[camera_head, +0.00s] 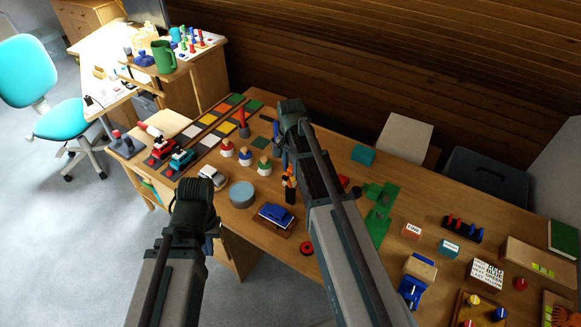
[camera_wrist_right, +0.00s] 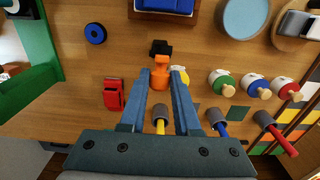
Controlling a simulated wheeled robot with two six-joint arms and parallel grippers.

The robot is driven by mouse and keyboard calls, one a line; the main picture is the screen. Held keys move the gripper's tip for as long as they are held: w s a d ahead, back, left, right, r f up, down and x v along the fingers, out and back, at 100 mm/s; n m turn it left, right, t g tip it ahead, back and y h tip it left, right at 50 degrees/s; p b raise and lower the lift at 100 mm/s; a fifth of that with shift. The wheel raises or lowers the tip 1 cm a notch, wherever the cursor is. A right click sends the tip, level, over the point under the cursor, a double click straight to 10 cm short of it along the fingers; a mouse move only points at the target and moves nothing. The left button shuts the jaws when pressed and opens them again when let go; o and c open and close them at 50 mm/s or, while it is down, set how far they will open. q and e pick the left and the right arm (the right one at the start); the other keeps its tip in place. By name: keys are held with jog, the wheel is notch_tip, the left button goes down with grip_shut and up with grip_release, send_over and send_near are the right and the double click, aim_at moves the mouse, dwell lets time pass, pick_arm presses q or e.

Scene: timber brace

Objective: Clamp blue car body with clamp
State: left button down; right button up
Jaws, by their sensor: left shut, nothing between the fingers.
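The blue car body (camera_head: 275,212) sits on a brown wooden base on the table; it also shows at the top of the right wrist view (camera_wrist_right: 166,5). An orange and black clamp (camera_head: 289,183) stands just behind it. In the right wrist view the clamp (camera_wrist_right: 160,75) lies between my right fingertips. My right gripper (camera_head: 287,172) reaches down to it with its fingers apart, one on either side; firm contact cannot be made out. My left gripper (camera_head: 212,232) is left of the car, mostly hidden by its own arm, shut and empty.
A round blue-grey tin (camera_head: 242,194) and a silver car (camera_head: 212,177) are left of the blue car. Coloured bottles (camera_head: 246,158) stand behind. A red ring (camera_head: 307,248) lies in front, and a green block piece (camera_head: 380,210) is at the right.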

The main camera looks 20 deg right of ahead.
grip_shut()
jog(key=shift+s+a, duration=0.1)
dwell(1.0)
